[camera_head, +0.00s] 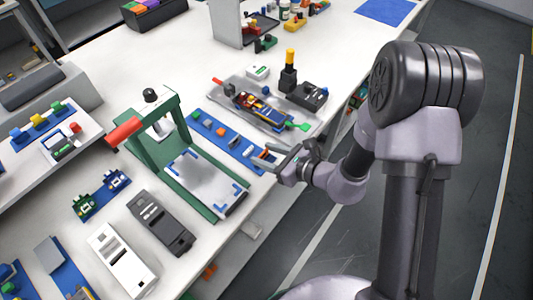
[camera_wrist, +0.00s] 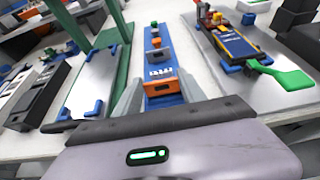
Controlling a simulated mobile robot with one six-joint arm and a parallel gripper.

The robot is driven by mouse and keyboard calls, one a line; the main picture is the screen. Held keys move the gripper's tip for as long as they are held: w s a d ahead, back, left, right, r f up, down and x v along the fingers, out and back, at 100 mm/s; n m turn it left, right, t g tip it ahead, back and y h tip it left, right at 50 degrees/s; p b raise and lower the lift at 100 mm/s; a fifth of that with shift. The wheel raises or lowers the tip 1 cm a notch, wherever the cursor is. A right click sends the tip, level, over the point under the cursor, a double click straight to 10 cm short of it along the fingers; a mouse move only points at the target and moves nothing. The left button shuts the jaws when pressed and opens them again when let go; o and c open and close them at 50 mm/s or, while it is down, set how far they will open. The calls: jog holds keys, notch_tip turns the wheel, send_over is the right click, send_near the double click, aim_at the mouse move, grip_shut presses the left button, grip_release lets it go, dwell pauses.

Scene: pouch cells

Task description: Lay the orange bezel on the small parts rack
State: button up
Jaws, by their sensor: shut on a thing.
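An orange bezel (camera_wrist: 157,87) sits between the two fingers of my gripper (camera_wrist: 158,92) in the wrist view, and the gripper is shut on it. In the head view my gripper (camera_head: 266,160) is at the near right end of the small parts rack (camera_head: 232,143), a long blue strip that also shows in the wrist view (camera_wrist: 175,101). The rack carries a green piece (camera_head: 196,115), small orange pieces (camera_head: 221,131) and a white-and-blue piece (camera_head: 247,151). I cannot tell whether the bezel touches the rack. The fingers hide part of the rack's near end.
A green press frame (camera_head: 179,147) with a red handle (camera_head: 123,132) stands left of the rack. The table's front edge runs close beneath my gripper.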

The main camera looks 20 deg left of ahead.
jog(key=shift+f+b, duration=0.7)
jog(key=shift+f, duration=0.1)
jog(key=o, duration=1.4)
jog(key=shift+c, duration=0.2)
jog(key=p+v, duration=0.5)
jog(key=v, duration=1.2)
jog(key=shift+d, duration=0.2)
